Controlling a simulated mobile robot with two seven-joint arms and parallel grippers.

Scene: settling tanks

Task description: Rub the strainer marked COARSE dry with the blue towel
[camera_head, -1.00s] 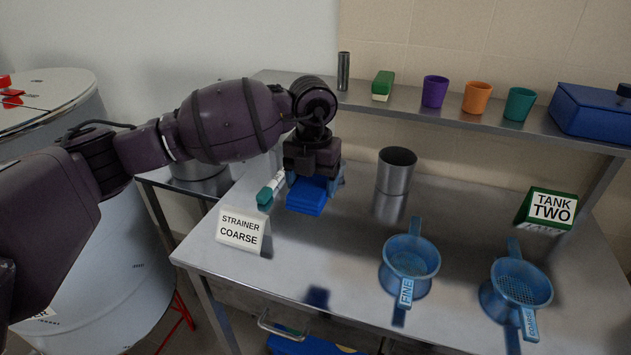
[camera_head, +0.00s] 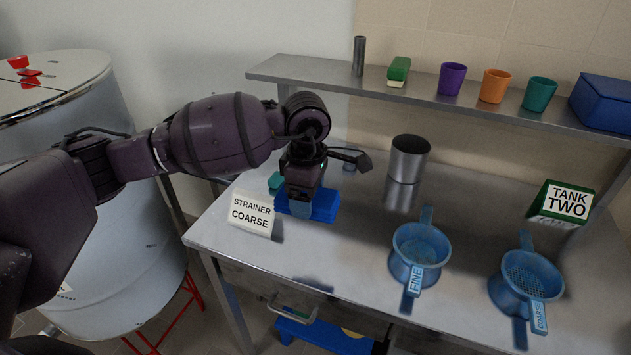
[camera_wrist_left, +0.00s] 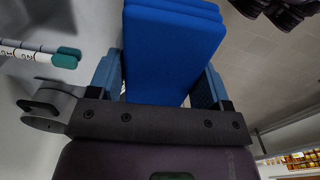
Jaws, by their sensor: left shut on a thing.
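My left gripper (camera_head: 301,203) is shut on the folded blue towel (camera_head: 323,207), above the left part of the steel table. The towel also fills the upper middle of the left wrist view (camera_wrist_left: 172,50), between the fingers (camera_wrist_left: 160,85). Its height above the table is hard to tell. The blue strainer marked COARSE (camera_head: 528,279) stands at the table's right front, its labelled handle toward me. The towel is well to its left, not touching it. A similar blue strainer marked FINE (camera_head: 420,252) stands between them. My right gripper is not seen.
A white sign reading STRAINER COARSE (camera_head: 252,213) stands left of the towel. A teal-ended tube (camera_wrist_left: 40,50) lies close to the gripper. A metal cup (camera_head: 408,160) and a TANK TWO sign (camera_head: 563,204) stand farther back. A shelf (camera_head: 420,98) with cups crosses behind.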

